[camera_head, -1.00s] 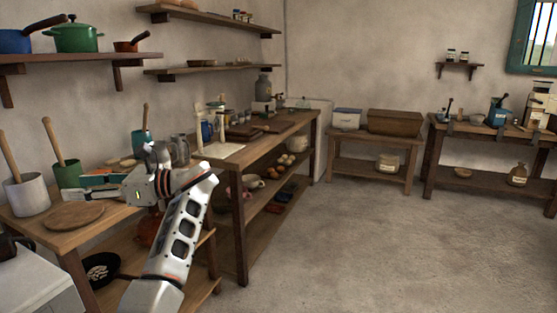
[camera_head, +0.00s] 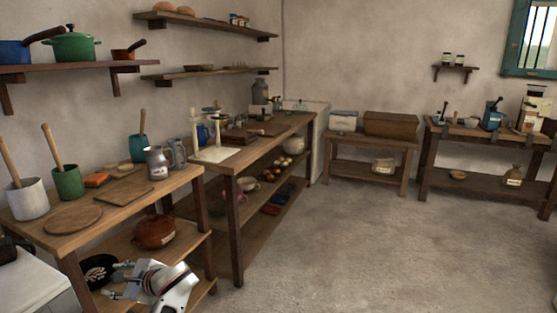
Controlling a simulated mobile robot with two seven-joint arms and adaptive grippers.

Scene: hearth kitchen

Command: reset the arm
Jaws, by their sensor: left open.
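My left gripper (camera_head: 122,278) is low at the bottom left of the head view, in front of the near table's lower shelf. Its fingers point left, stand apart and hold nothing that I can see. My left arm (camera_head: 172,288) comes in from the bottom edge, and most of it is out of the picture. The dark pan (camera_head: 98,268) on the lower shelf is just behind the gripper; whether they touch I cannot tell. My right gripper is not in view.
The near wooden table (camera_head: 125,207) holds round and square boards, utensil pots and a grey jug (camera_head: 157,163). A brown-red pot (camera_head: 154,232) sits on its lower shelf. A white-topped unit (camera_head: 35,280) is at the left. The floor (camera_head: 340,245) to the right is clear.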

